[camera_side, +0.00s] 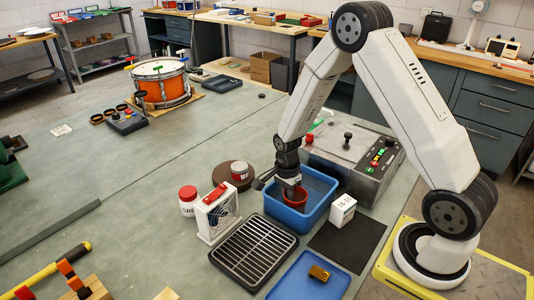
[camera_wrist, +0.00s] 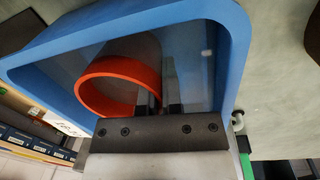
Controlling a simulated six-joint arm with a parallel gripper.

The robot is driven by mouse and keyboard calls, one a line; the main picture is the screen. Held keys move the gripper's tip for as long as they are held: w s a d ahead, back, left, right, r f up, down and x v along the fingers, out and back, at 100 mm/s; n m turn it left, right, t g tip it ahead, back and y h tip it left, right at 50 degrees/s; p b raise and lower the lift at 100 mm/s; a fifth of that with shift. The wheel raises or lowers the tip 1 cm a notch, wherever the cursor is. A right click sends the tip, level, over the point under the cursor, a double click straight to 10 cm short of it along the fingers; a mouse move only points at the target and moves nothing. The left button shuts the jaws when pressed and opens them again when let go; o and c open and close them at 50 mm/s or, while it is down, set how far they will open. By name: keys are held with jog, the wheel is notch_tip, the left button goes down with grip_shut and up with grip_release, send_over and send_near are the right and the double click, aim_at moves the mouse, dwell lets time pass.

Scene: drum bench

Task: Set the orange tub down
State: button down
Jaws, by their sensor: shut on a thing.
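The orange tub (camera_side: 296,200) is small and round, and is inside the blue open bin (camera_side: 284,217) in the side view. My gripper (camera_side: 291,186) reaches down into the bin and is shut on the tub's wall. In the wrist view, the tub's orange rim (camera_wrist: 89,73) shows with one finger inside it and one outside. The blue bin's wall (camera_wrist: 60,45) surrounds the tub there. I cannot tell whether the tub's base touches the bin floor.
A grey control box (camera_side: 345,160) stands behind the bin, and a white box (camera_side: 342,210) at its right.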

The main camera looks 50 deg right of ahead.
jog(key=shift+f, duration=0.15)
jog(key=c, duration=0.8)
grip_release()
notch_tip(320, 180, up, 12)
jog(key=shift+w+d, duration=0.15)
jog(key=shift+w, duration=0.3)
dwell(0.3)
